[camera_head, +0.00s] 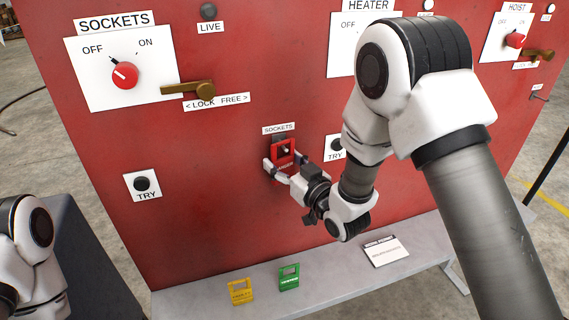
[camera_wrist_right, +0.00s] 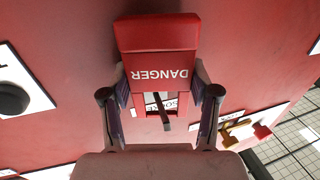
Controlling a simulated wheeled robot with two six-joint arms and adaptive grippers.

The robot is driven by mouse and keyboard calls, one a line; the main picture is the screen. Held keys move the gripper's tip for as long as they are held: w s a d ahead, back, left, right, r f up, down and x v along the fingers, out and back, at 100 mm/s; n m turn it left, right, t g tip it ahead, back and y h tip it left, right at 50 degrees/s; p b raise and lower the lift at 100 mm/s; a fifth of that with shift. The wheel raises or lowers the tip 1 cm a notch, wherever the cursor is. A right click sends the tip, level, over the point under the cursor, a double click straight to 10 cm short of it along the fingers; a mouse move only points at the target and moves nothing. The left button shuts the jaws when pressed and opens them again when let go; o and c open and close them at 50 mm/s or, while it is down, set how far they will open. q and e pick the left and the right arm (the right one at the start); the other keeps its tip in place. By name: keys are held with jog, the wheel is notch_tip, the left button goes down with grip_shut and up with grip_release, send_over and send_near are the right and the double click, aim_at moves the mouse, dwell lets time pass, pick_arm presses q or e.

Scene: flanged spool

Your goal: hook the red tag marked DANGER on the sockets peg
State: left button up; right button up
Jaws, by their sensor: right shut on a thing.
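The red DANGER tag (camera_head: 284,158) is at the panel face, just below the small SOCKETS label (camera_head: 280,128). My right gripper (camera_head: 282,168) is shut on the tag, one finger at each side edge. In the right wrist view the tag (camera_wrist_right: 158,52) shows its DANGER print upside down, between the fingers (camera_wrist_right: 161,88). The dark sockets peg (camera_wrist_right: 165,118) shows in the tag's window opening. I cannot tell how far the tag sits along the peg. My left gripper is out of view; only part of my left arm shows at the lower left.
A yellow tag (camera_head: 241,291), a green tag (camera_head: 289,277) and a white card (camera_head: 386,252) are on the grey shelf (camera_head: 205,301) below. The SOCKETS switch (camera_head: 125,75) and brass lock lever (camera_head: 203,88) are up left. TRY buttons (camera_head: 142,184) flank the tag.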

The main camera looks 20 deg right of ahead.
dwell(0.4)
jog(key=o, duration=1.1)
jog(key=v, duration=0.8)
jog(key=s+d+f+m+g+h, duration=0.1)
jog(key=s+f+g, duration=0.35)
jog(key=f, duration=0.75)
jog(key=s+f+m+g+h, duration=0.1)
jog(key=s+f+g+h, duration=0.15)
jog(key=s+f, duration=0.65)
jog(key=s+d+f+m+g+h, duration=0.1)
jog(key=s+d+f+g, duration=0.3)
jog(key=s+f+g, duration=0.6)
jog(key=s+f, duration=0.3)
jog(key=s, duration=0.3)
jog(key=shift+s+f+m, duration=0.15)
jog(key=shift+f+m, duration=0.15)
jog(key=shift+m, duration=0.1)
